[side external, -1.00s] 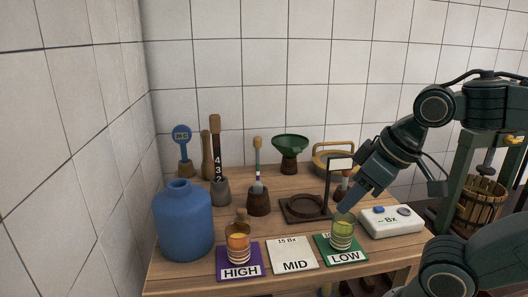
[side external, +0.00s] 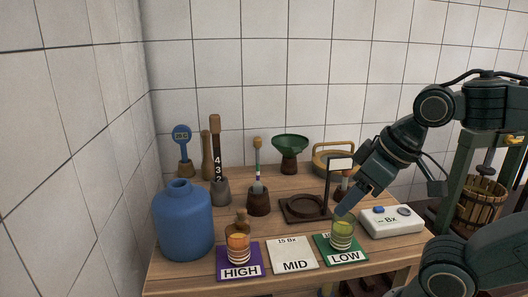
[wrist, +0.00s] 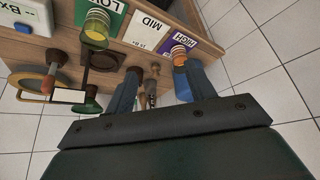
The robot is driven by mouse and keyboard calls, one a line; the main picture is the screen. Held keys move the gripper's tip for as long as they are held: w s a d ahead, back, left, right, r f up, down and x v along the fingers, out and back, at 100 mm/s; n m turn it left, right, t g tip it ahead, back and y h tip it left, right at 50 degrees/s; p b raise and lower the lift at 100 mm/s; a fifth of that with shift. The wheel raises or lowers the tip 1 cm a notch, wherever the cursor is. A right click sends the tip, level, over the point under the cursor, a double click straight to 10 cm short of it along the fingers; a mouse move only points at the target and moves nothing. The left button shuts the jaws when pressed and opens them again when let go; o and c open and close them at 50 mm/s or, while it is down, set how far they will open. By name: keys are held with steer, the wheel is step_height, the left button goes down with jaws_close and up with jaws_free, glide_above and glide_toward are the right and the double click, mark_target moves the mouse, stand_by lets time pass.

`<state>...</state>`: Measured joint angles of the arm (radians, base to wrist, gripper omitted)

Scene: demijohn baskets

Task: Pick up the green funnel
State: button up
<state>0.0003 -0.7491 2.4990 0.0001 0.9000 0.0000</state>
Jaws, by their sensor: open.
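The green funnel (side external: 289,142) sits upright on a dark brown stand (side external: 289,165) at the back of the wooden table. In the wrist view the green funnel (wrist: 91,107) shows left of my fingers, partly hidden behind other things. My gripper (side external: 343,209) is open and empty. It is in front of and to the right of the funnel, apart from it, close to the glass on the green LOW card. In the wrist view my gripper (wrist: 158,88) shows its two blue-grey fingers spread apart.
Glasses of liquid stand on the purple HIGH card (side external: 240,272) and green LOW card (side external: 345,257); the white MID card (side external: 293,255) is bare. A dark post stand (side external: 304,207) lies between my gripper and the funnel. A blue demijohn (side external: 183,222) stands left, a white meter (side external: 391,222) right.

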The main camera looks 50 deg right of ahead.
steer(key=w+d+r+m+h, duration=0.1)
steer(key=w+d+r, duration=0.1)
steer(key=w, duration=0.2)
steer(key=w+d+r+m, duration=0.1)
steer(key=w+d+r, duration=0.1)
steer(key=w+r, duration=0.15)
steer(key=m+g+h, duration=0.2)
steer(key=m, duration=0.5)
glide_above(297, 150)
steer(key=s+a, duration=0.3)
steer(key=s, duration=0.1)
step_height(297, 150, down, 6)
steer(key=x, duration=0.7)
steer(key=shift+w+f, duration=0.15)
steer(key=shift+f, duration=0.45)
steer(key=shift+w, duration=0.1)
steer(key=shift+x, duration=2.6)
steer(key=shift+d+r, duration=0.1)
steer(key=shift+d, duration=0.05)
